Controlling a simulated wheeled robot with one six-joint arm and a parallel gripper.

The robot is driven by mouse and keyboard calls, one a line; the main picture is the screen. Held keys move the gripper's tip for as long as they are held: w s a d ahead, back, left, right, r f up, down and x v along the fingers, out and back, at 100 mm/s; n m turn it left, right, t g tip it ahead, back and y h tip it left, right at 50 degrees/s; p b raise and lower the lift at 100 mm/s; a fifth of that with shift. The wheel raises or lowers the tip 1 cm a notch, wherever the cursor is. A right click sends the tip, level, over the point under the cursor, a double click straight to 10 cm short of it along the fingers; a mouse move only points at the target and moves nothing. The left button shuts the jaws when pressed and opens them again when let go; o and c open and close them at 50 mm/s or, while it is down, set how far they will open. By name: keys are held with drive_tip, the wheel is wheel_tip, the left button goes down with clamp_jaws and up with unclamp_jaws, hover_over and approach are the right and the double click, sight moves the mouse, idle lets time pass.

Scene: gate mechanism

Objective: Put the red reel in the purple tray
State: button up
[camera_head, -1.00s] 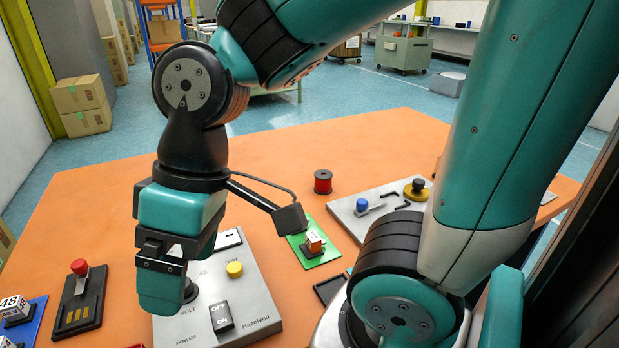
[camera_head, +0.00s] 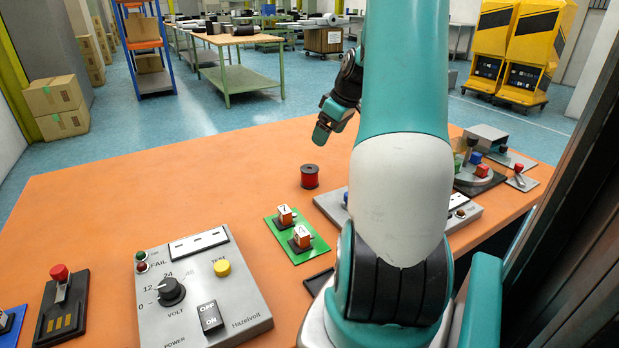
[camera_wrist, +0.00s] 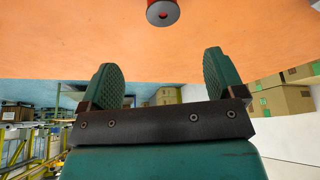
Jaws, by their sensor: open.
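The red reel (camera_head: 309,177) stands upright on the orange table, with dark ends and a red middle. My gripper (camera_head: 322,133) is above the table, beyond and slightly right of the reel in the head view, apart from it. In the wrist view the reel (camera_wrist: 162,13) is at the top edge, partly cut off, in line with the gap between the fingers. My gripper (camera_wrist: 162,72) is open there, with nothing between its green fingers. I see no purple tray in either view; my arm hides part of the table.
A green board (camera_head: 296,236) with two orange-and-white blocks lies nearer than the reel. A grey control panel (camera_head: 197,290) is at front left, and another grey panel (camera_head: 462,213) is partly behind my arm. A dark-rimmed tray (camera_head: 317,283) is partly hidden. The table's far left is clear.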

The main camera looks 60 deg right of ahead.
sight(309, 168)
drive_tip(key=x, duration=1.5)
drive_tip(key=shift+w+a+f, duration=0.15)
drive_tip(key=shift+w+f, duration=0.1)
drive_tip(key=shift+f, duration=0.05)
drive_tip(key=c, duration=1.1)
drive_tip(key=shift+c, duration=0.5)
drive_tip(key=shift+r, duration=0.2)
